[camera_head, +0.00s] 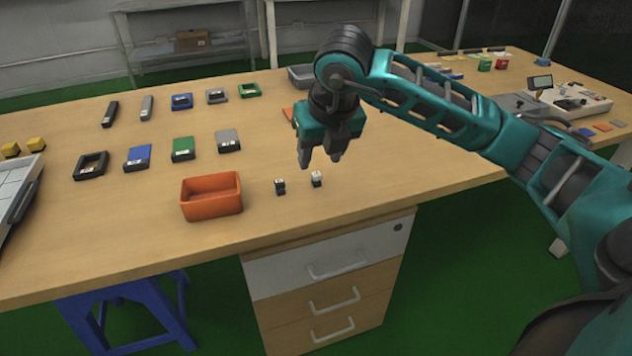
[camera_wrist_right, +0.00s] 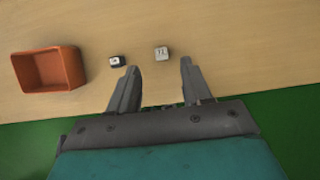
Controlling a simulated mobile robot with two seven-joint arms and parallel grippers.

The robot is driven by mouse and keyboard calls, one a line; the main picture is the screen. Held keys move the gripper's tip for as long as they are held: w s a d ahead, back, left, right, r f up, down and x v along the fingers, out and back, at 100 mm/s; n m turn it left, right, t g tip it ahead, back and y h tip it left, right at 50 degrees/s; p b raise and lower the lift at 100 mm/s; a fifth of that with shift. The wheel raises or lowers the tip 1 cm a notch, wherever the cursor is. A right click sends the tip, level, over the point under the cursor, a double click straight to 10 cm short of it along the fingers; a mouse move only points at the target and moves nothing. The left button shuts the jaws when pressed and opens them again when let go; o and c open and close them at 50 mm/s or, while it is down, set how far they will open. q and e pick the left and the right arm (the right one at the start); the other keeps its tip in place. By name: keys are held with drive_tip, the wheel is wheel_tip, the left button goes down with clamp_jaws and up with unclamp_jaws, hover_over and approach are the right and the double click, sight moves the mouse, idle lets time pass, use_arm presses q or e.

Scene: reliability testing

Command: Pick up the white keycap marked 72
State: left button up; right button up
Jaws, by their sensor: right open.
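The white keycap (camera_head: 316,179) stands on the wooden table near its front edge, right of a black keycap (camera_head: 279,187). In the right wrist view the white keycap (camera_wrist_right: 161,53) shows a dark mark on top, too small to read surely. The black keycap (camera_wrist_right: 117,61) is to its left there. My right gripper (camera_head: 320,160) is open and empty, above the table near the white keycap. In the wrist view its fingers (camera_wrist_right: 158,80) point toward the white keycap, which lies just beyond the tips, between their lines. My left gripper is not in view.
An orange bin (camera_head: 211,196) stands left of the keycaps; it also shows in the wrist view (camera_wrist_right: 48,70). Several coloured blocks, such as a green one (camera_head: 183,149), lie farther back. The table's front edge is close, with a drawer unit (camera_head: 330,270) below.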

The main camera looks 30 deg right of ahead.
sight(316, 173)
drive_tip(key=shift+b+x, duration=0.85)
drive_tip(key=shift+x, duration=1.95)
drive_tip(key=shift+s, duration=0.1)
clamp_jaws()
